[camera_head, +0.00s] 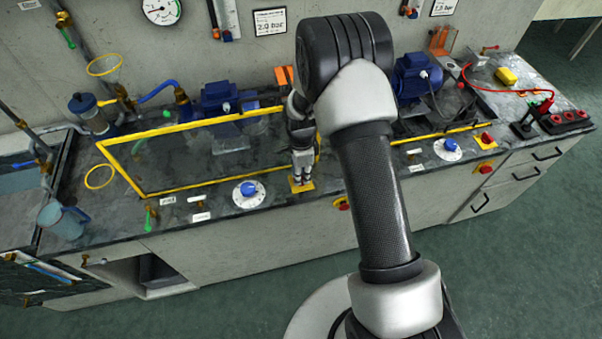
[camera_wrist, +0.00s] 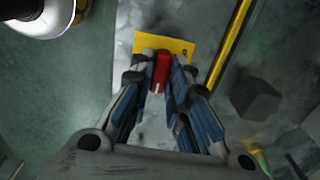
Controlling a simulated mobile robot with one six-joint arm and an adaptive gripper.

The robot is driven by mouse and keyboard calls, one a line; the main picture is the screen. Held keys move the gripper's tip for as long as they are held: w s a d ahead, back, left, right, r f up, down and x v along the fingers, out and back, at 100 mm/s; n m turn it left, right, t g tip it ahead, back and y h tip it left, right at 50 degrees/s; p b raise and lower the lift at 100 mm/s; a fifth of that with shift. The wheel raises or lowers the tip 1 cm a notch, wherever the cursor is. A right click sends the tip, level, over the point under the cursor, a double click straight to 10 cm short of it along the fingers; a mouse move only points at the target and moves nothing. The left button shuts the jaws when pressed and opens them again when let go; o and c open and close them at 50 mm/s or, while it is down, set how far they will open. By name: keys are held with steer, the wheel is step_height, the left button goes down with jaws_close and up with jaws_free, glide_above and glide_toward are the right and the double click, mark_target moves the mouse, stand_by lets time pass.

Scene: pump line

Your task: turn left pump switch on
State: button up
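The left pump switch is a red handle (camera_wrist: 161,70) on a yellow plate (camera_wrist: 180,45), which lies on the grey bench top. In the head view the yellow plate (camera_head: 301,188) shows at the bench's front edge, and my gripper hides the red handle. My gripper (camera_head: 301,178) points down onto the plate. In the wrist view its fingers (camera_wrist: 163,66) stand close on both sides of the red handle and appear shut on it. The handle lies lengthwise along the picture's vertical. A second yellow plate with a red switch (camera_head: 486,138) is farther right.
The right pump (camera_head: 416,76) stands behind my arm. A blue dial (camera_head: 248,189) is left of my gripper, and another dial (camera_head: 450,146) is at right. A blue jug (camera_head: 62,220) stands far left.

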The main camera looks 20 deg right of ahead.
steer(key=o, duration=0.3)
step_height(320, 180, up, 12)
steer(key=shift+r, duration=0.1)
stand_by(0.6)
stand_by(0.3)
